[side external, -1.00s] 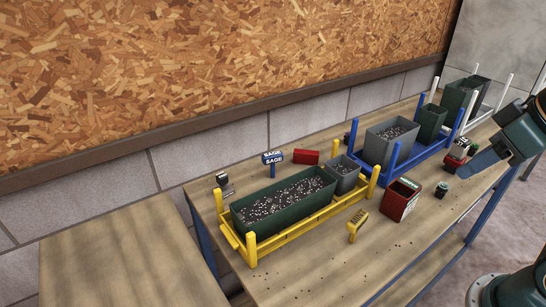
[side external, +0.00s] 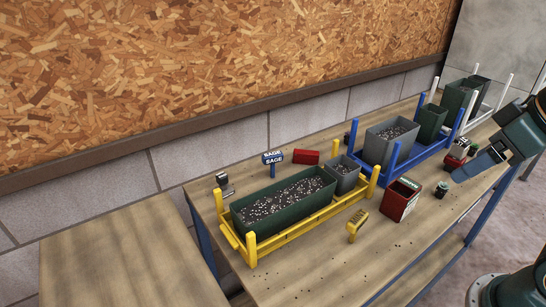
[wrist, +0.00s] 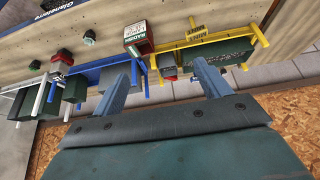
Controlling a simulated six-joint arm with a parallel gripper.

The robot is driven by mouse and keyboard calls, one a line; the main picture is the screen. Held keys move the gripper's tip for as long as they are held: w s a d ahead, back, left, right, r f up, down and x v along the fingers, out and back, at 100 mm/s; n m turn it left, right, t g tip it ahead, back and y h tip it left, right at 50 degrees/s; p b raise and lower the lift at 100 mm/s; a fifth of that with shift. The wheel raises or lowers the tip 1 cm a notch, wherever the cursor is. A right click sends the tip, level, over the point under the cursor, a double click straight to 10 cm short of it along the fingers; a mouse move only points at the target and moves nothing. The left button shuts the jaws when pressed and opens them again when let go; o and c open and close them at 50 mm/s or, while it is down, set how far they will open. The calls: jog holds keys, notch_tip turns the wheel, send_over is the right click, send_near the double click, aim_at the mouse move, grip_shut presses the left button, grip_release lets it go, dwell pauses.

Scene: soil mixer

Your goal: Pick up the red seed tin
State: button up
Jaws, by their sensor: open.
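A red, open-topped tin with a pale label (side external: 402,200) stands upright on the bench in front of the blue rack. In the wrist view this tin (wrist: 138,40) reads "RADISH" and lies beyond my fingers, above the gap between them. My gripper (side external: 475,166) is open at the right of the side view, apart from the tin and to its right. In the wrist view my two blue fingers (wrist: 161,66) are spread with nothing held between them. A second red block (side external: 306,157) lies behind the yellow rack.
A yellow rack (side external: 290,238) with a green soil trough is left of the tin. A blue rack (side external: 392,173) with a grey soil box is behind it. A small dark pot (side external: 441,190) and a "MINT" tag (side external: 357,224) flank the tin. The front bench strip is mostly clear.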

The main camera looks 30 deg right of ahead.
jog(key=shift+w, duration=0.1)
dwell(0.3)
jog(key=n+g, duration=0.6)
jog(key=n, duration=1.3)
send_over(403, 193)
jog(key=s+a, duration=0.1)
jog(key=a, duration=0.2)
notch_tip(403, 193, down, 7)
jog(key=shift+s+r, duration=0.15)
jog(key=shift+r, duration=0.05)
jog(key=shift+f, duration=0.1)
notch_tip(403, 193, down, 8)
jog(key=shift+f, duration=0.25)
jog(key=shift+a+f, duration=0.1)
jog(key=shift+f, duration=2.45)
